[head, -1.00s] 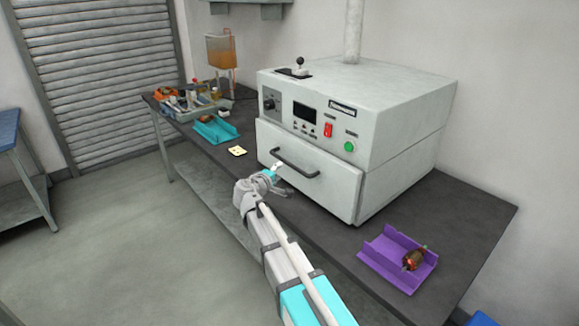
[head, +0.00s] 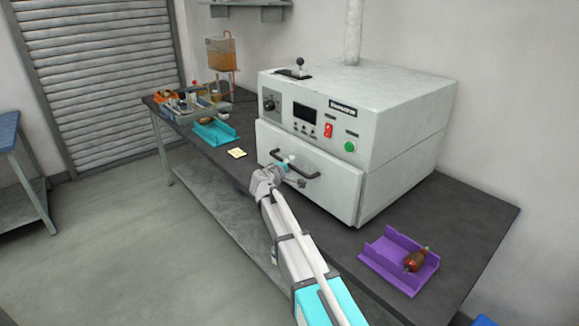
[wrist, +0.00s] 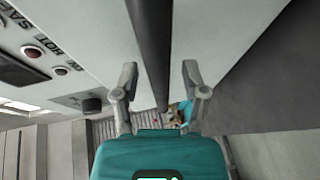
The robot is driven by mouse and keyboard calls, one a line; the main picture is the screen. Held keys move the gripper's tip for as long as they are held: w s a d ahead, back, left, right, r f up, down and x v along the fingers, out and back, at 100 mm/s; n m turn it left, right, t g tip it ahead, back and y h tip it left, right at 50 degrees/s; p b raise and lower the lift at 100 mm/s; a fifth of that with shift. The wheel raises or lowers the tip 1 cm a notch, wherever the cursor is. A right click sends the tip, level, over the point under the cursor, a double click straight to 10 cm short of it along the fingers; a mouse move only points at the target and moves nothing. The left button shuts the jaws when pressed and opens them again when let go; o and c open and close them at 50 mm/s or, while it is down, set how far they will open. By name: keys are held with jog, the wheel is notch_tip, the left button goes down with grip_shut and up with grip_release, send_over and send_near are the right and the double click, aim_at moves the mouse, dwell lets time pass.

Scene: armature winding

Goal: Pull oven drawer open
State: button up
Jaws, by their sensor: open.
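The oven (head: 390,95) is a pale grey box on the dark workbench. Its drawer front (head: 335,188) looks flush with the body, so the drawer is closed. A black bar handle (head: 310,175) runs across the drawer front. My gripper (head: 288,164) is at the handle and hides part of it. In the wrist view my gripper (wrist: 159,72) is open, and the handle (wrist: 153,45) passes between its two fingers with space on both sides. I cannot tell how deep the handle sits between them.
A purple tray (head: 372,263) holding a wound armature (head: 415,260) lies at the bench's right end. Open floor (head: 130,240) spreads in front of the bench (head: 460,205).

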jog(key=shift+c, duration=0.3)
grip_shut()
jog(key=shift+s, duration=0.15)
